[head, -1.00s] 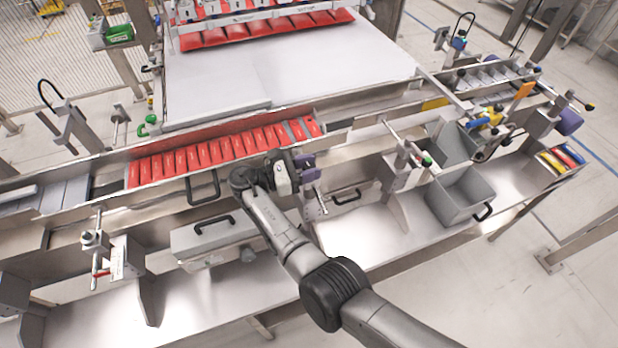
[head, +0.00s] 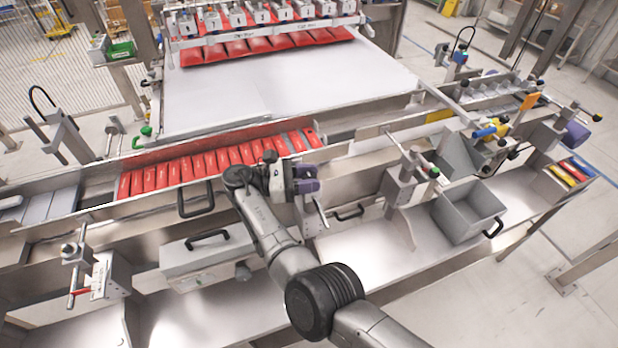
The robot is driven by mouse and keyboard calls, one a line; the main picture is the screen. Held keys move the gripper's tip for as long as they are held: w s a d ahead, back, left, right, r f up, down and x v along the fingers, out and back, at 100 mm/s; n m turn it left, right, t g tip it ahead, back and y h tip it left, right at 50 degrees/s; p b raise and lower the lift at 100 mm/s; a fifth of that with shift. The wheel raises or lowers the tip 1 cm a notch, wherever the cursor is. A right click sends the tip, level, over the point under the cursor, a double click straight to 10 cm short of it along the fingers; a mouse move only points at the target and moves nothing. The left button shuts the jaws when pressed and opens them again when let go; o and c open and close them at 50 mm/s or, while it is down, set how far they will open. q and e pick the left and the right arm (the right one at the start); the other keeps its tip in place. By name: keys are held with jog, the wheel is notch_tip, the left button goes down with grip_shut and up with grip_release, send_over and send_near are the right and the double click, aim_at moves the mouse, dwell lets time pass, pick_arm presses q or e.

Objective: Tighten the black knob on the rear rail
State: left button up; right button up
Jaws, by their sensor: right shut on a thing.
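My right gripper (head: 312,192), with purple parts, reaches in from the bottom right to the middle of the machine. It is at the rail just right of the row of red packs (head: 214,162), beside an upright metal strip (head: 320,214). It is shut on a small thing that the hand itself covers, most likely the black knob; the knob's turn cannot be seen. My left gripper is not in view.
A clamp post (head: 405,185) with black and green knobs stands to the right, near an open grey bin (head: 468,212). A grey box with a black handle (head: 207,238) sits front left. Another clamp (head: 78,262) stands at far left.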

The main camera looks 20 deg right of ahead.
aim_at(311, 177)
jog(key=o, duration=0.9)
jog(key=shift+d, duration=0.1)
notch_tip(311, 177, up, 5)
jog(key=p, duration=0.5)
jog(key=shift+s, duration=0.1)
jog(key=shift+s+d+r+p, duration=1)
jog(key=shift+s+d+p, duration=0.35)
jog(key=shift+p, duration=2.65)
jog(key=shift+s+d+r+p, duration=1.05)
jog(key=shift+s+d+p, duration=0.35)
jog(key=shift+p, duration=2.65)
jog(key=shift+s+d+r+p, duration=1.1)
jog(key=shift+s+p, duration=0.35)
jog(key=shift+p, duration=2.55)
jog(key=shift+d+f, duration=0.1)
